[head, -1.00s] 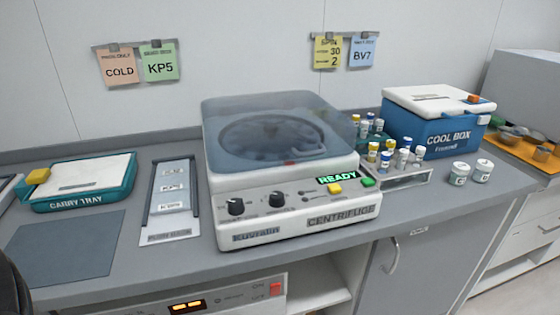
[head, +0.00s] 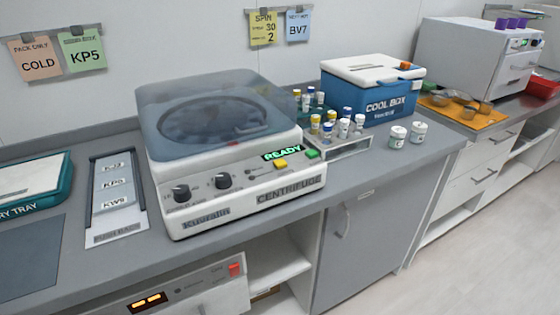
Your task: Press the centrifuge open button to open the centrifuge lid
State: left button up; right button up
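The centrifuge (head: 240,198) stands on the grey counter, white with a smoky see-through lid (head: 205,108) that is down. Its green display reads READY (head: 282,153). On the front panel are two black knobs, a yellow button (head: 280,164) and a green button (head: 312,154) at the right end. I cannot read which button is the open button. Neither of my grippers is in view.
Right of the centrifuge are a rack of capped vials (head: 345,145), a blue cool box (head: 370,98) and two white jars (head: 397,136). Left are a labelled rack (head: 118,228) and a teal carry tray (head: 38,188). The floor at lower right is clear.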

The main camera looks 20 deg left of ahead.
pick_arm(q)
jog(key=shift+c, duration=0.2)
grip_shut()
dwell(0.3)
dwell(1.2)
